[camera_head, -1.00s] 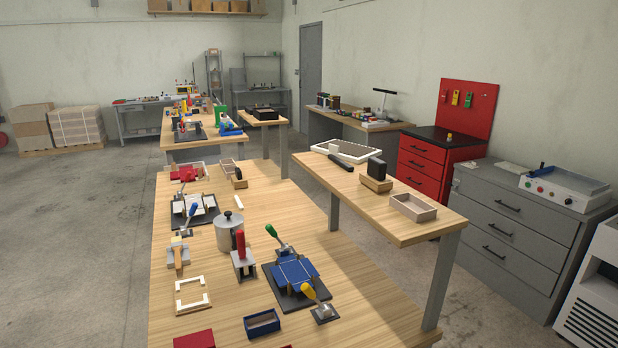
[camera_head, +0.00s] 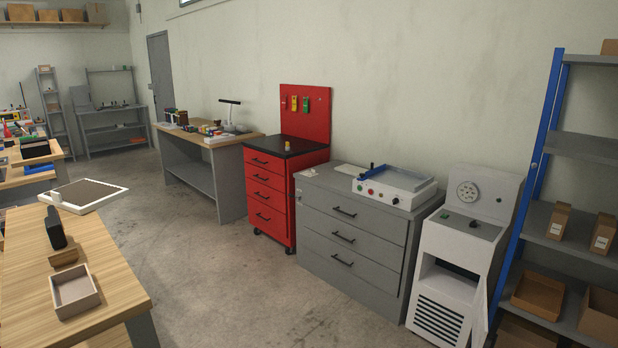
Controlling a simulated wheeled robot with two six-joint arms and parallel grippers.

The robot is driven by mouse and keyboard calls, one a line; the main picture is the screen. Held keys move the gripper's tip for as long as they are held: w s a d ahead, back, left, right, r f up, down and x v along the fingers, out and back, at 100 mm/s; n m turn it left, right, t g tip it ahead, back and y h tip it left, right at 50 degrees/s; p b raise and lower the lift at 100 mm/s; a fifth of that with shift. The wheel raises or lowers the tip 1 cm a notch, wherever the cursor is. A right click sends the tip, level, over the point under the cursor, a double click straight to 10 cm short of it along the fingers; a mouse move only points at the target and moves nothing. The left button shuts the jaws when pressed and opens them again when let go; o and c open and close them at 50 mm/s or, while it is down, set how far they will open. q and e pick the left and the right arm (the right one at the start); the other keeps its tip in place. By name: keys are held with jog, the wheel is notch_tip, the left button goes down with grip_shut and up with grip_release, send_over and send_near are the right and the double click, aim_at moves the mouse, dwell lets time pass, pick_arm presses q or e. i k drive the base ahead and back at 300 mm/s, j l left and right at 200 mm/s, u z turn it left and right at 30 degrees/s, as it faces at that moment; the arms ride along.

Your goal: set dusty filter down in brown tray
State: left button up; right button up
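Neither of my grippers is in view. I cannot pick out a dusty filter for certain. A white-framed panel with a dark grey-brown face (camera_head: 90,194) lies flat at the far end of the wooden bench at left; I cannot tell whether it is a filter. A small shallow brownish tray with pale sides (camera_head: 90,302) sits near the bench's front edge and looks empty. A brown open-topped box (camera_head: 538,295) stands on a lower shelf at far right. I cannot tell which of these is the brown tray.
The wooden bench (camera_head: 25,275) also holds a dark upright block (camera_head: 55,228). Along the wall stand a red drawer cabinet (camera_head: 265,195), a grey drawer cabinet (camera_head: 345,240), a white machine with an open front (camera_head: 465,225) and a blue-posted shelf (camera_head: 545,130). The concrete floor (camera_head: 220,290) between is clear.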

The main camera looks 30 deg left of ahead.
aim_at(537, 296)
jog(key=i+u, duration=0.25)
jog(key=i, duration=0.3)
jog(key=i+l+u, duration=0.25)
jog(key=i, duration=0.25)
jog(key=i+l+u, duration=0.25)
jog(key=i, duration=0.3)
jog(key=i+j+u, duration=0.1)
jog(key=u, duration=0.35)
jog(key=i+l+u, duration=0.1)
jog(key=i+u, duration=0.45)
jog(key=u, duration=0.35)
jog(key=i+l+u, duration=0.2)
jog(key=u, duration=0.25)
jog(key=i+l+u, duration=0.15)
jog(key=i+u, duration=0.15)
jog(key=u, duration=0.15)
jog(key=i+l+u, duration=0.25)
jog(key=u, duration=0.2)
jog(key=i+l+u, duration=0.3)
jog(key=u, duration=0.2)
jog(key=i+l+u, duration=0.15)
jog(key=l+u, duration=0.3)
